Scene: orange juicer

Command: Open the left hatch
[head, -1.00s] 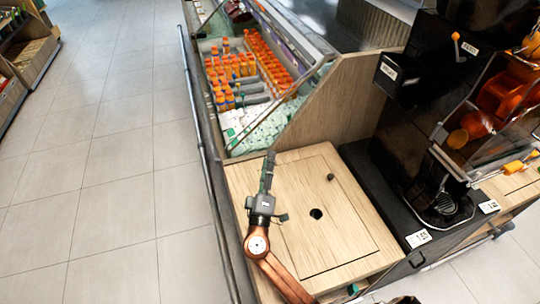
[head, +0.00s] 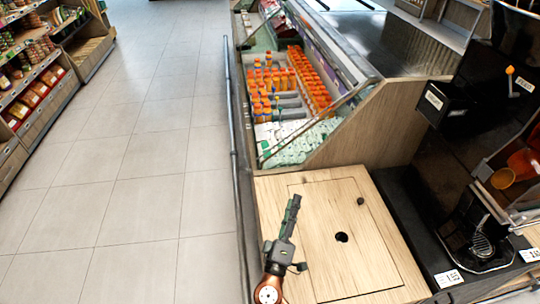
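The left hatch (head: 340,207) is a light wooden panel set flush in the wooden counter top, left of the black juicer. It lies shut, with a dark round hole (head: 341,237) near its middle and a small dark knob (head: 360,201) toward its right side. Contact with the hatch cannot be told.
A chilled case (head: 290,100) with orange-capped bottles stands behind the counter, with a wooden side panel (head: 375,120). The black juicer (head: 470,150) with price tags stands at the right. Open tiled floor (head: 130,180) and shelves (head: 35,95) lie left.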

